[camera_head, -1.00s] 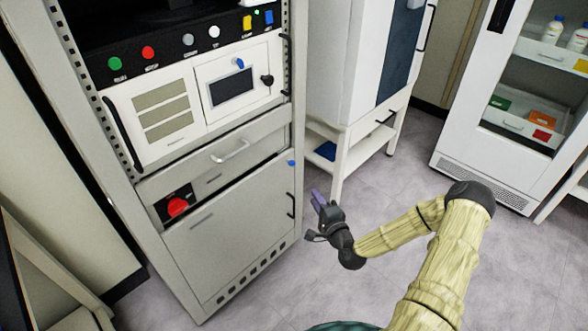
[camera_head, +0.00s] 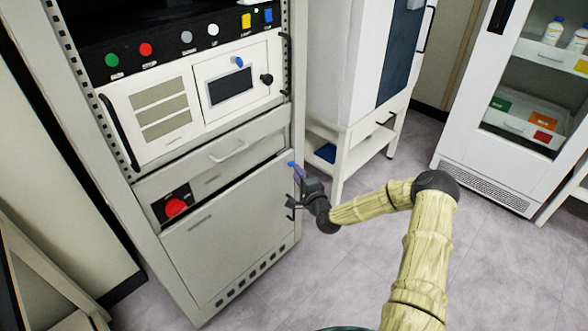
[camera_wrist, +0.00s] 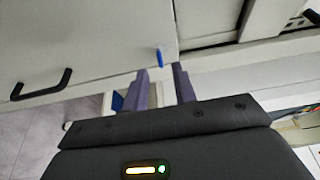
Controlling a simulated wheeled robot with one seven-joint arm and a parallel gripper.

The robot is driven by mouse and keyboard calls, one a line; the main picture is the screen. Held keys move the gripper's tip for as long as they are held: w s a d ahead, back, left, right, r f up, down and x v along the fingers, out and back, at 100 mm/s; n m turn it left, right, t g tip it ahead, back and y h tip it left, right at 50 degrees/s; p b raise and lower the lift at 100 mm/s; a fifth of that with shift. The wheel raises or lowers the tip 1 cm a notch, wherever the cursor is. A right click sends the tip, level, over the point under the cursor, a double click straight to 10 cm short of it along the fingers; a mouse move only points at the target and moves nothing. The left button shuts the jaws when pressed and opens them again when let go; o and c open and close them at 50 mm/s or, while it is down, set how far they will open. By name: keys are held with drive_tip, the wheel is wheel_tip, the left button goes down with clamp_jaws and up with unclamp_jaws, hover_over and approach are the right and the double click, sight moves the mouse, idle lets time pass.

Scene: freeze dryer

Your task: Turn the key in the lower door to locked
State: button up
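The lower door (camera_head: 240,235) of the cabinet is a grey panel, and it looks closed. A small blue key (camera_head: 291,164) sits at its upper right corner. My gripper (camera_head: 297,171) is at the cabinet's right side, right by the key. In the wrist view its two purple fingers (camera_wrist: 160,72) are apart, with the key just past the tips, roughly between them. I cannot tell whether a finger touches it.
Above the lower door are a drawer (camera_head: 215,155) with a bar handle and a panel with a second blue key (camera_head: 237,62). A red knob (camera_head: 175,207) is at the left. The door's black handle (camera_head: 291,207) is just below my gripper. A white stand (camera_head: 345,150) is behind.

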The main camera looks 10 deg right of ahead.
drive_tip(key=x, duration=0.4)
drive_tip(key=shift+w+a+b, duration=0.1)
drive_tip(key=shift+w+b, duration=0.2)
drive_tip(key=shift+c, duration=0.2)
clamp_jaws()
